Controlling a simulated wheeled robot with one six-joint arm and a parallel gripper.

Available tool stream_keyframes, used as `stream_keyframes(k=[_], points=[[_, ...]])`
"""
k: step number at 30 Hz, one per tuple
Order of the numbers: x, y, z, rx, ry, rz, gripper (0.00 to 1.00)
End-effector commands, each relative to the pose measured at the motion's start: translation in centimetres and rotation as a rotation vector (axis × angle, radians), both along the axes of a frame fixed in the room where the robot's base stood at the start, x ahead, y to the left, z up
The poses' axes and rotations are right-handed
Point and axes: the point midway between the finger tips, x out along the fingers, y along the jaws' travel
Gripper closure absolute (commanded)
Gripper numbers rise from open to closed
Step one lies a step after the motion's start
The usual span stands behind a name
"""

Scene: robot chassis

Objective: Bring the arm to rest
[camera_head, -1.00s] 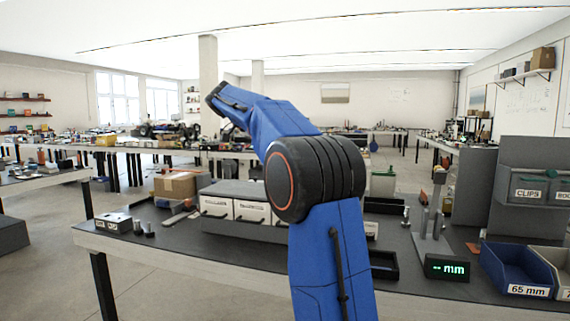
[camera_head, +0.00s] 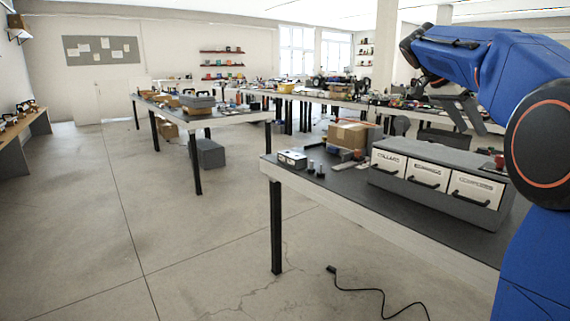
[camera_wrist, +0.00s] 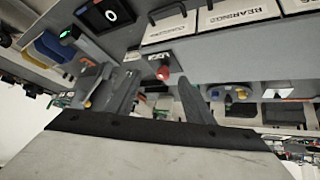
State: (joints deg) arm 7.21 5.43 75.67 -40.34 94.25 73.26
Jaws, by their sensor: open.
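My blue arm (camera_head: 485,60) fills the right side of the head view, with a round black joint at the right edge. My gripper (camera_head: 468,112) hangs below the forearm, past the grey drawer unit. In the wrist view my gripper (camera_wrist: 155,100) shows two grey fingers spread apart, with nothing held between them. A small red knob (camera_wrist: 162,73) shows beyond the gap, apart from the fingers.
The near workbench (camera_head: 345,212) carries a grey drawer unit (camera_head: 440,185) with white fronts and a cardboard box (camera_head: 348,135). A black cable (camera_head: 380,292) lies on the floor. Open floor (camera_head: 130,220) stretches to the left. A blue bin (camera_wrist: 48,46) shows in the wrist view.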

Motion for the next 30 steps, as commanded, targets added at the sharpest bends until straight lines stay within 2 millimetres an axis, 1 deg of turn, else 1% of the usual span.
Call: stream_keyframes(k=[1, 8, 14, 23, 30], points=[[-1.3, 0.9, -0.5, 0.02, 0.017, 0.054, 0.52], [-6.4, 5.0, -4.2, 0.117, 0.096, 0.322, 0.52], [-11.1, 8.6, -8.1, 0.184, 0.148, 0.552, 0.52], [-18.7, 14.0, -15.1, 0.26, 0.189, 0.883, 0.52], [-24.8, 18.0, -21.5, 0.292, 0.194, 1.132, 0.52]])
